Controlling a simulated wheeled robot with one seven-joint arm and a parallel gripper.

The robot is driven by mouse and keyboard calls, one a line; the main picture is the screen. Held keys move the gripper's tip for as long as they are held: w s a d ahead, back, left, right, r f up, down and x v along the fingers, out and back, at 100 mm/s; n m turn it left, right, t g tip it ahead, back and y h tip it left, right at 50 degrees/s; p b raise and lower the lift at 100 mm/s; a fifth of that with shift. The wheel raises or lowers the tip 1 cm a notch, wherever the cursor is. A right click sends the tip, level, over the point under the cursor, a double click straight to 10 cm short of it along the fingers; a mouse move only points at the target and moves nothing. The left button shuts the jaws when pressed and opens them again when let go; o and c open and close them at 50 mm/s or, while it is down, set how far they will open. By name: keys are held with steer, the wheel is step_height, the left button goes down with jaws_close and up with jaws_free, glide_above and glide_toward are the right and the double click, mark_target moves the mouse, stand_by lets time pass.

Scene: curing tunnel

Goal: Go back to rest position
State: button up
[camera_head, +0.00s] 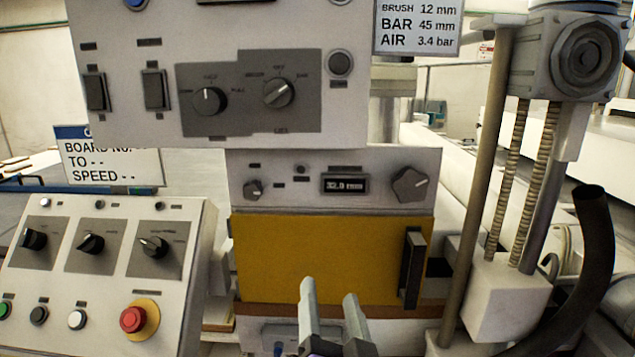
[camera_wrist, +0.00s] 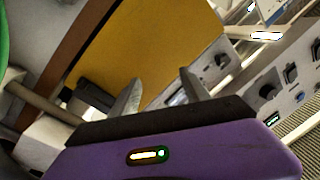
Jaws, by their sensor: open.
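My gripper (camera_head: 329,289) is at the bottom middle of the head view, its two grey fingers pointing up and spread apart. Nothing shows between them. It stands in front of the lower edge of a yellow panel (camera_head: 320,255) with a dark handle (camera_head: 412,268) on its right side. In the wrist view my gripper (camera_wrist: 160,85) shows two separate fingers beyond its purple body, with the yellow panel (camera_wrist: 150,40) behind them. I cannot tell how far the fingers are from the panel. Most of my arm is out of view.
A sloped control box (camera_head: 70,270) with knobs and a red button (camera_head: 132,319) stands left. A display unit (camera_head: 300,178) reading 32.0 mm sits above the panel. A larger switch box (camera_head: 210,60) hangs above. Posts and a dark curved hose (camera_head: 597,240) stand right.

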steer(key=s+d+f+n+g, duration=0.1)
steer(key=s+d+f, duration=0.2)
steer(key=s+f, duration=0.1)
steer(key=s+d+f+n+p, duration=0.1)
steer(key=s+d+f+n, duration=0.1)
steer(key=s+d+f, duration=0.2)
steer(key=s+d+f+n+g+y, duration=0.1)
steer(key=s+d+f+n, duration=0.1)
steer(key=s+d+f, duration=0.2)
steer(key=shift+s+d+f+g+p, duration=0.1)
steer(key=shift+s+f, duration=0.25)
steer(key=shift+f, duration=0.45)
steer(key=shift+s+a+f+g+p, duration=0.1)
steer(key=shift+s+f, duration=0.3)
steer(key=shift+f, duration=0.35)
steer(key=shift+s+d+f+g+p, duration=0.1)
steer(key=shift+s+f, duration=0.25)
steer(key=shift+f, duration=0.45)
steer(key=s+d+h+p, duration=0.1)
steer(key=s+d, duration=0.2)
steer(key=s, duration=0.7)
steer(key=s+d+g+h, duration=0.1)
steer(key=s+d, duration=0.3)
steer(key=s, duration=0.7)
steer(key=shift+s+f+g+h+p, duration=0.25)
steer(key=shift+f+g+h+p, duration=0.05)
steer(key=shift+f+p, duration=0.05)
